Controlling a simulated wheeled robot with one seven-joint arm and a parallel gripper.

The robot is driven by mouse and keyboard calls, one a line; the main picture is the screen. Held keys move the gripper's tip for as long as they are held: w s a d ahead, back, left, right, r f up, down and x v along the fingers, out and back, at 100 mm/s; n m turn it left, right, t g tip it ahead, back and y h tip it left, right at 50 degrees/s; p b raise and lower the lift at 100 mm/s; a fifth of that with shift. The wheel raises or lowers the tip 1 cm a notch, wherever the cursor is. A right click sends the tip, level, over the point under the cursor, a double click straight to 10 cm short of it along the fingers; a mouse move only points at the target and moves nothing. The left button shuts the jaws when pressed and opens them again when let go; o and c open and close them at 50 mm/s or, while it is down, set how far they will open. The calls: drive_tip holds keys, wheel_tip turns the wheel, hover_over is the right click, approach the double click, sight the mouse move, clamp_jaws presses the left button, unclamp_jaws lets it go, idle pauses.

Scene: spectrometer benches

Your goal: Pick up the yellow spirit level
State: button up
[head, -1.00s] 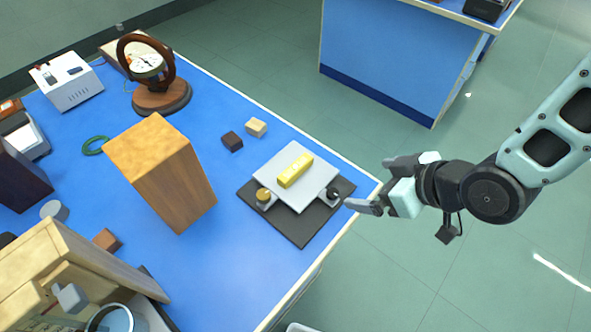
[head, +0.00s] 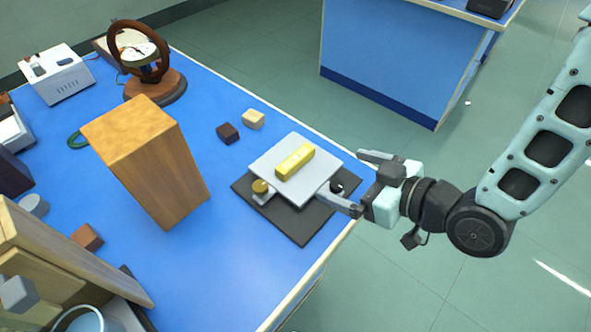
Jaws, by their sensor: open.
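The yellow spirit level (head: 296,162) is a small yellow bar lying on a light grey square plate (head: 318,181). The plate has a brass knob (head: 260,187) at its left corner and a dark knob (head: 337,186) at its right, and stands over a dark grey mat (head: 300,229) near the bench's right edge. My gripper (head: 350,182) is open and empty, to the right of the plate. Its fingers point left toward the level, with a gap between them and the level. One fingertip overlaps the plate's right corner in the picture; I cannot tell whether they touch.
A tall wooden block (head: 160,170) stands left of the plate. A dark cube (head: 228,132) and a pale cube (head: 253,119) lie behind it. A round dial instrument (head: 150,75) stands at the back. The blue bench (head: 205,275) is clear in front.

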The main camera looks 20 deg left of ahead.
sight(295, 157)
drive_tip(key=shift+w+a+f+b, duration=0.3)
drive_tip(key=shift+a+f+b, duration=0.2)
drive_tip(key=shift+b, duration=1.7)
drive_tip(key=shift+a+b, duration=0.15)
drive_tip(key=shift+b, duration=0.4)
drive_tip(key=b, duration=0.3)
drive_tip(key=shift+a+f, duration=0.1)
drive_tip(key=shift+a, duration=0.2)
drive_tip(key=x, duration=0.6)
drive_tip(key=shift+w+a, duration=0.1)
drive_tip(key=shift+a, duration=0.1)
drive_tip(key=shift+p+x, duration=0.55)
drive_tip(key=shift+x, duration=2.4)
drive_tip(key=shift+w+d, duration=0.1)
drive_tip(key=c, duration=0.8)
